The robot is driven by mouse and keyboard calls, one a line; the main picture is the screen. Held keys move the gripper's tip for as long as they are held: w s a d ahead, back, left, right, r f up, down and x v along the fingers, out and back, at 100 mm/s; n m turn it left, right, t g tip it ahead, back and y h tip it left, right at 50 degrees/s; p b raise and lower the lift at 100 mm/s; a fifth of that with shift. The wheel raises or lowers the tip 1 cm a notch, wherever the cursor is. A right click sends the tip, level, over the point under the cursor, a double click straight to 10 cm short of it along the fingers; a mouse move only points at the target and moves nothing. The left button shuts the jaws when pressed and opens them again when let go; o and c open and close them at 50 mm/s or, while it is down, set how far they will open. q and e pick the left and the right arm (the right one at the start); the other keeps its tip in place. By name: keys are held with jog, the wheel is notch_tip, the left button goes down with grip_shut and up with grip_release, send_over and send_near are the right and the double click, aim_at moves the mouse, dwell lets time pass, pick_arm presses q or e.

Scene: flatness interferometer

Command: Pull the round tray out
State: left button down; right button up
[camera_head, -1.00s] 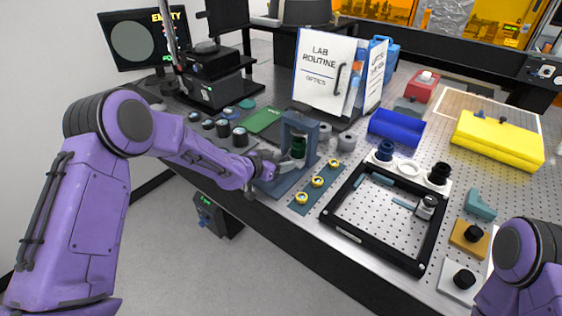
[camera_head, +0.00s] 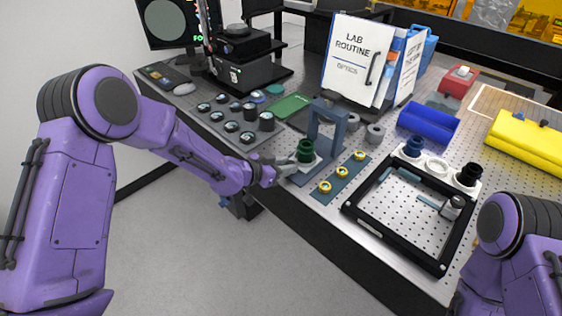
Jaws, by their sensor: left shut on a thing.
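A blue-grey arch stand (camera_head: 334,112) stands near the front edge of the bench. A dark green cylinder (camera_head: 305,152) sits upright in front of the arch, on a small pale piece (camera_head: 313,166) that looks like the tray; its round outline is mostly hidden. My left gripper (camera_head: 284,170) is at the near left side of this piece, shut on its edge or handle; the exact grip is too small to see. My right arm shows at the lower right, but its gripper is out of view.
A strip with several yellow rings (camera_head: 342,172) lies right of the stand. A black square frame (camera_head: 362,229) lies further right. Several dark round pieces (camera_head: 231,127) and a green board (camera_head: 287,106) lie to the left. Free floor lies before the bench edge.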

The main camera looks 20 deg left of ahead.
pick_arm(q)
jog(key=c, duration=0.8)
grip_release()
jog(key=shift+s+a+r, duration=0.1)
jog(key=shift+s+a, duration=0.1)
jog(key=shift+a, duration=0.05)
jog(key=b+v, duration=0.1)
jog(key=v, duration=0.9)
jog(key=shift+b, duration=0.4)
jog(key=shift+d, duration=0.1)
